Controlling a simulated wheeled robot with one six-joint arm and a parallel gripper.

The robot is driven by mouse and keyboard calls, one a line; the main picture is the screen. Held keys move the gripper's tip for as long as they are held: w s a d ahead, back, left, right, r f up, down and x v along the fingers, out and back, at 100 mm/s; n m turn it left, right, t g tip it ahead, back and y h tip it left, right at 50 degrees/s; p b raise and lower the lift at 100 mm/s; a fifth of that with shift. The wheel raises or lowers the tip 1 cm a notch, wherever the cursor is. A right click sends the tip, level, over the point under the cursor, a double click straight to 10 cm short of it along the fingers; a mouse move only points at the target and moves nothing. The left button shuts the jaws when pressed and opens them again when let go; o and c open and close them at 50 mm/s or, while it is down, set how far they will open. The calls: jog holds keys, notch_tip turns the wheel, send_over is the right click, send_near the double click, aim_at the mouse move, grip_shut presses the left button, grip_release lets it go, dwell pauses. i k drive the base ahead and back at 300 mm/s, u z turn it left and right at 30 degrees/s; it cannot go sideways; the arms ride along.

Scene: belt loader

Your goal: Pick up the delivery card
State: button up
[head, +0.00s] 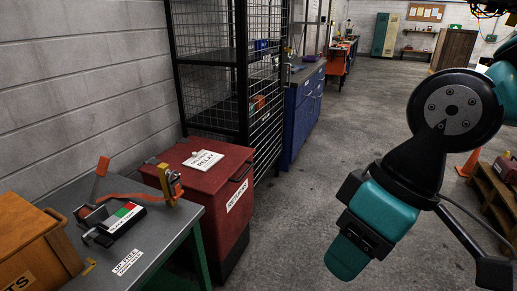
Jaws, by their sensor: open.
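A white card (203,160) with dark print lies flat on top of the red cabinet (220,190), left of centre. Its last word looks like RELAY. I cannot tell from the print whether it is the delivery card. My arm, teal and black, hangs at the right, well apart from the card and over the floor. My gripper's fingertips do not show clearly in this view.
A grey table (161,247) at the lower left holds a device with orange levers (123,216) and a wooden box (32,250). A black wire-mesh cage (265,85) and a blue cabinet (302,112) stand behind. The middle floor is clear. An orange cone (468,164) stands right.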

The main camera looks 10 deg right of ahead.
aim_at(202, 160)
jog(key=z, duration=0.65)
jog(key=i, duration=1.85)
jog(key=u, duration=0.55)
jog(key=i, duration=0.7)
jog(key=u, duration=1.2)
jog(key=i, duration=0.4)
jog(key=u, duration=0.45)
